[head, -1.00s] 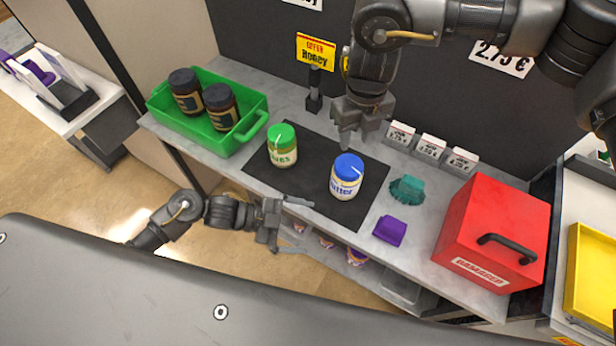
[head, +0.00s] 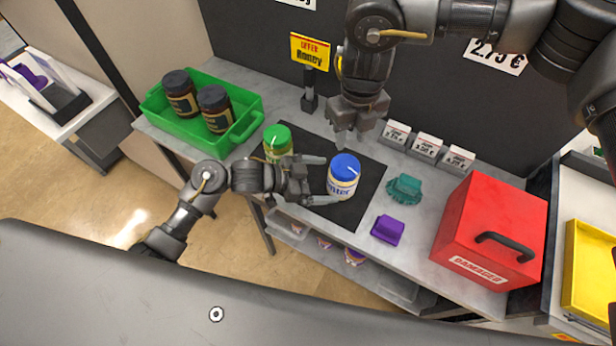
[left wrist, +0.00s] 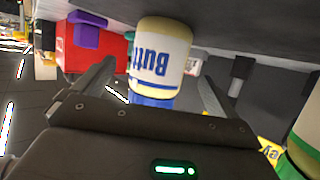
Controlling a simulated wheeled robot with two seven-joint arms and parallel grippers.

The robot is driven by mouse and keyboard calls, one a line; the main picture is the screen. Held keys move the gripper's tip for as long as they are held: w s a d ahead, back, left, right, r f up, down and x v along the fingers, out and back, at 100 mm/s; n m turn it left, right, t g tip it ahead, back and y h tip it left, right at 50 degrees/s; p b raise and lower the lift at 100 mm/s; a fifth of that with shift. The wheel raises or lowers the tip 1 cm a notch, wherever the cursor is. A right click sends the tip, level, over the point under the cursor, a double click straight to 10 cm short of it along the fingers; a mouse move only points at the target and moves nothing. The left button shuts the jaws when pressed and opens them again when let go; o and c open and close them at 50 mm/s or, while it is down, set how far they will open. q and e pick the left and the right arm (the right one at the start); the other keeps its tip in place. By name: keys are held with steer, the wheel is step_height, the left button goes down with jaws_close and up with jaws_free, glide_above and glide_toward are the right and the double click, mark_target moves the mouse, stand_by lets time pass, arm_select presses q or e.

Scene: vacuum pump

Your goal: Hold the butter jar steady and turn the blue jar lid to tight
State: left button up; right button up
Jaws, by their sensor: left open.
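The butter jar (head: 342,183) stands upright on the black mat (head: 352,215), with its blue lid (head: 345,165) on top. How tight the lid is cannot be told. My left gripper (head: 325,180) is open just left of the jar, its fingers pointing at it. In the left wrist view the butter jar (left wrist: 160,58) appears upside down between the two open fingers (left wrist: 157,88), with the blue lid (left wrist: 150,101) partly hidden by the gripper body. My right gripper (head: 345,138) points down above the mat behind the jar, apart from the lid; its finger gap is unclear.
A green-lidded jar (head: 278,140) stands close to my left gripper. A green crate (head: 250,125) with two dark jars is at the left. A teal item (head: 404,189), a purple item (head: 388,229) and a red box (head: 492,225) are to the right. Small price boxes (head: 428,146) stand behind.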

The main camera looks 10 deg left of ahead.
mark_target(348, 166)
arm_select(q)
steer(key=shift+x, duration=3.15)
steer(key=c, duration=1.3)
steer(key=shift+c, duration=0.5)
arm_select(e)
steer(key=o, duration=0.4)
steer(key=shift+r+n, duration=0.15)
steer(key=shift+n, duration=0.15)
steer(key=shift+o, duration=1.3)
steer(key=shift+d+r+n, duration=0.1)
steer(key=shift+r+n, duration=0.2)
steer(key=shift+n, duration=0.4)
steer(key=o, duration=0.5)
steer(key=n, duration=0.1)
steer(key=r+n, duration=0.1)
steer(key=shift+s+d+n, duration=0.1)
steer(key=shift+n, duration=0.2)
steer(key=shift+c, duration=0.2)
steer(key=shift+d+r+n, duration=0.1)
steer(key=shift+r+n, duration=0.05)
steer(key=shift+n, duration=0.55)
step_height(348, 166, down, 12)
steer(key=shift+f, duration=0.1)
